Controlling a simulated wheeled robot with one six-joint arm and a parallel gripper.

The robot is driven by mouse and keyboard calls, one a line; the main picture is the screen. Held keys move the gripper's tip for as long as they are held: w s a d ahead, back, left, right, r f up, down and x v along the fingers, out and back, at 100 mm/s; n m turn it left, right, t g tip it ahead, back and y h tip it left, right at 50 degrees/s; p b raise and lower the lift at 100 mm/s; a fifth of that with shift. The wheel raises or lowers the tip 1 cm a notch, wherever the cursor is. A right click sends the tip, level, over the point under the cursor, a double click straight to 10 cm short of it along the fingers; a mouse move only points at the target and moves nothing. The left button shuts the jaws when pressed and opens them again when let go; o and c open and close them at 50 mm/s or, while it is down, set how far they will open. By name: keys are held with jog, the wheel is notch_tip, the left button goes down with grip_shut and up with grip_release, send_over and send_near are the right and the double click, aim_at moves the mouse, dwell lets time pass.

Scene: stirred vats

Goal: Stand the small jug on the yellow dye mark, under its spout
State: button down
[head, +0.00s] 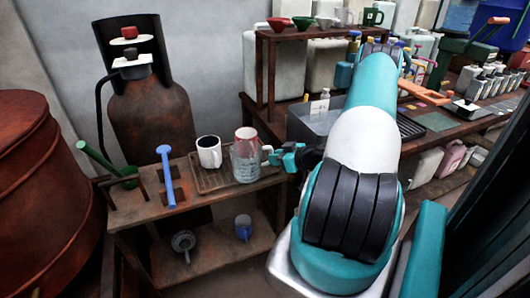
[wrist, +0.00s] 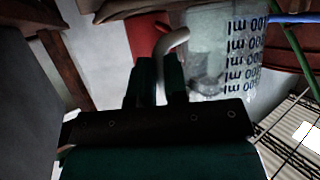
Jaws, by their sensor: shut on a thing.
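The small jug (head: 246,165) is clear, with dark ml markings and a pale handle. It is at the right end of a slatted drip tray (head: 214,180) on the small wooden bench and looks upright. Its upper part looks reddish in the head view. My gripper (head: 277,157) reaches it from the right and is shut on its handle. The wrist view shows the jug (wrist: 222,50) and its curved handle running down between my fingers (wrist: 160,85). Whether the jug's base touches the tray is unclear. I cannot make out the yellow dye mark or its spout.
A white mug (head: 209,152) stands left of the jug. A blue tool (head: 167,175) stands at the bench's left. A rusty gas cylinder (head: 150,115) stands behind. The long workbench (head: 450,125) at right holds bottles and coloured patches. My arm hides part of it.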

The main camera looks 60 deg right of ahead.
jog(key=w+p, duration=0.1)
jog(key=w, duration=0.3)
jog(key=shift+w+a+r, duration=0.1)
jog(key=shift+w, duration=0.15)
jog(key=shift+s, duration=0.1)
jog(key=shift+f, duration=0.2)
jog(key=shift+f, duration=0.2)
jog(key=c, duration=1.1)
grip_release()
jog(key=shift+c, duration=0.2)
jog(key=shift+r, duration=0.1)
